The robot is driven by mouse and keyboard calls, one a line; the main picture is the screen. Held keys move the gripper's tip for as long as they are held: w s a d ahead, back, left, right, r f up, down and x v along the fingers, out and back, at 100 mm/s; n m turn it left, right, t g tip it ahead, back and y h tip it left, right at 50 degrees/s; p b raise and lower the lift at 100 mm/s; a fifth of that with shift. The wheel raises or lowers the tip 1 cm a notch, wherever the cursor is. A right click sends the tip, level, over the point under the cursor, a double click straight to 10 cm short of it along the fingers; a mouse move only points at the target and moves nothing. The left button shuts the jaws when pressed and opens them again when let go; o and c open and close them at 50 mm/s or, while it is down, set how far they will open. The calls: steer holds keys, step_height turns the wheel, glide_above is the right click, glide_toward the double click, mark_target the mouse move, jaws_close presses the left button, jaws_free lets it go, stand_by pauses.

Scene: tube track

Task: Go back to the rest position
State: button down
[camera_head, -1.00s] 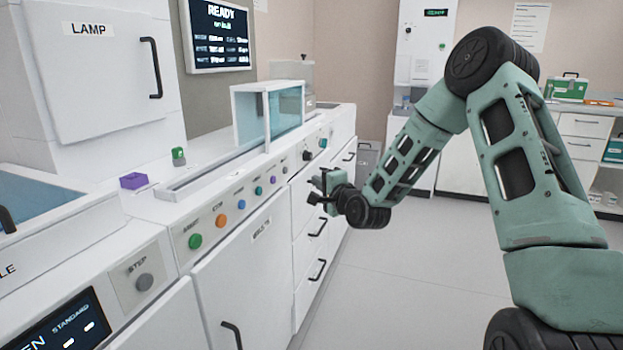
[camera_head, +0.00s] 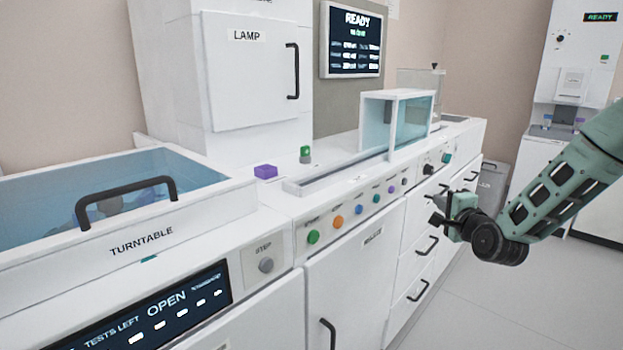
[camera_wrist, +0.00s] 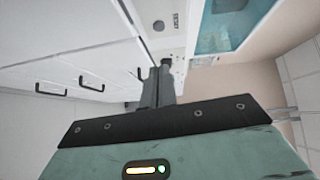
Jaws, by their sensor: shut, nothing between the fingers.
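My gripper (camera_head: 440,208) is at the right in the head view, in front of the bench's drawer fronts and below the button panel's right end. My green arm reaches it from the right edge. In the wrist view, my gripper (camera_wrist: 160,72) has its dark fingers together with nothing between them. The fingertips point towards the white bench front. In the head view a gap seems to separate my gripper from the bench, but its exact size is hard to tell.
The white bench (camera_head: 360,260) runs along the left, with a turntable box (camera_head: 110,200), a purple block (camera_head: 265,171), a green-topped item (camera_head: 306,154) and a clear glass guard (camera_head: 412,120). A grey bin (camera_head: 492,185) stands beyond. The floor (camera_head: 540,300) at right is clear.

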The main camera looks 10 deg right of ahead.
steer(key=s+a+f+n+g+y, duration=0.1)
steer(key=s+a+n+g+y, duration=0.3)
steer(key=a, duration=0.6)
steer(key=s+a+f+n+g, duration=0.1)
steer(key=s+a+n+g, duration=0.15)
steer(key=a+n, duration=0.5)
steer(key=s+a+n+g, duration=0.35)
steer(key=s+a, duration=0.25)
steer(key=s, duration=0.4)
steer(key=s+a+n+g, duration=0.35)
steer(key=s+a, duration=0.25)
steer(key=s, duration=0.4)
steer(key=s+d+r+n+g+h, duration=0.1)
steer(key=s+r+n+g+h, duration=0.2)
steer(key=s+n, duration=0.85)
steer(key=s+r+m+p, duration=0.1)
steer(key=r+m+p, duration=0.1)
steer(key=r+p, duration=0.6)
steer(key=s+r+m+p, duration=0.2)
steer(key=r+p, duration=0.7)
steer(key=p, duration=0.1)
steer(key=shift+s+m+g+p, duration=0.3)
steer(key=shift+m+g+p, duration=0.05)
steer(key=shift+m+g, duration=0.1)
